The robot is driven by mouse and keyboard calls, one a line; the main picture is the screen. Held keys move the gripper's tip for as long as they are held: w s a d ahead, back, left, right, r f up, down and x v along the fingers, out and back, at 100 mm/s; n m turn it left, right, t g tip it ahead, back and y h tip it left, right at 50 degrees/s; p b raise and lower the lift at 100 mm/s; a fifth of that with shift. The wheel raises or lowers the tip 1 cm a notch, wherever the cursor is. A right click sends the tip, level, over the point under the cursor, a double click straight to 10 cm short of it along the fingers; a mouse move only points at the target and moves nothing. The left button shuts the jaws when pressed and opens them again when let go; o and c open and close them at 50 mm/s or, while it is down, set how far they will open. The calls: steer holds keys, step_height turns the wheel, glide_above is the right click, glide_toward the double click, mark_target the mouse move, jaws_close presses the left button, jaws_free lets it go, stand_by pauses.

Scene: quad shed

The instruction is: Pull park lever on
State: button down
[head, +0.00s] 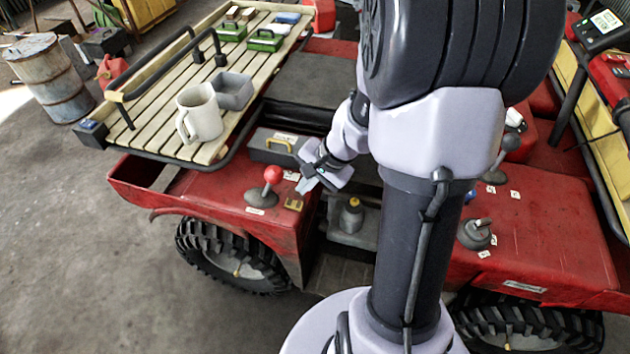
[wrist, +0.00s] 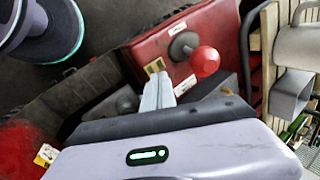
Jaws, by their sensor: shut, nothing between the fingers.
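A lever with a red ball knob (head: 272,175) stands in a dark round boot on the red fender, beside a white label. It also shows in the wrist view (wrist: 205,61), just right of and beyond my fingertips. My gripper (head: 307,186) is shut and empty, a little to the right of the red knob in the head view and apart from it. In the wrist view its pale fingers (wrist: 158,90) point at the fender near a small yellow plate (wrist: 155,67). Label writing is too small to read, so I cannot tell which lever is marked park.
A black-knobbed lever (head: 508,145) and a short grey lever (head: 476,234) stand on the right fender. A slatted rack (head: 150,130) holds a pale mug (head: 199,112) and a grey bin (head: 233,91). A grey toolbox (head: 268,146) and a yellow-capped container (head: 351,214) are near my gripper.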

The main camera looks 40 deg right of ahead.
mark_target(271, 170)
steer(key=shift+w+a+r, duration=0.2)
steer(key=shift+w+a, duration=0.1)
steer(key=shift+w, duration=0.25)
steer(key=shift+w+a+r, duration=0.15)
steer(key=shift+w+a, duration=0.1)
steer(key=shift+w, duration=0.25)
steer(key=shift+w+a+r, duration=0.2)
steer(key=shift+w+a, duration=0.1)
steer(key=shift+w, duration=0.25)
steer(key=r+p, duration=0.1)
steer(key=p, duration=0.3)
steer(key=w+a+r+p, duration=0.1)
steer(key=p, duration=0.2)
steer(key=shift+w+r+g+h+p, duration=0.1)
steer(key=shift+g+h+p, duration=0.25)
steer(key=shift+g+h, duration=0.05)
steer(key=w+a+r+p, duration=0.1)
steer(key=p, duration=0.3)
steer(key=w+a+g+h+p, duration=0.1)
steer(key=p, duration=0.4)
steer(key=shift+w+r+g, duration=0.15)
steer(key=shift+r+g, duration=0.15)
steer(key=shift+r, duration=0.05)
steer(key=w+a+p, duration=0.4)
steer(key=w+p, duration=0.2)
steer(key=shift+w+a+f, duration=0.15)
steer(key=shift+a+f, duration=0.15)
steer(key=shift+f, duration=0.1)
steer(key=shift+w+a, duration=0.2)
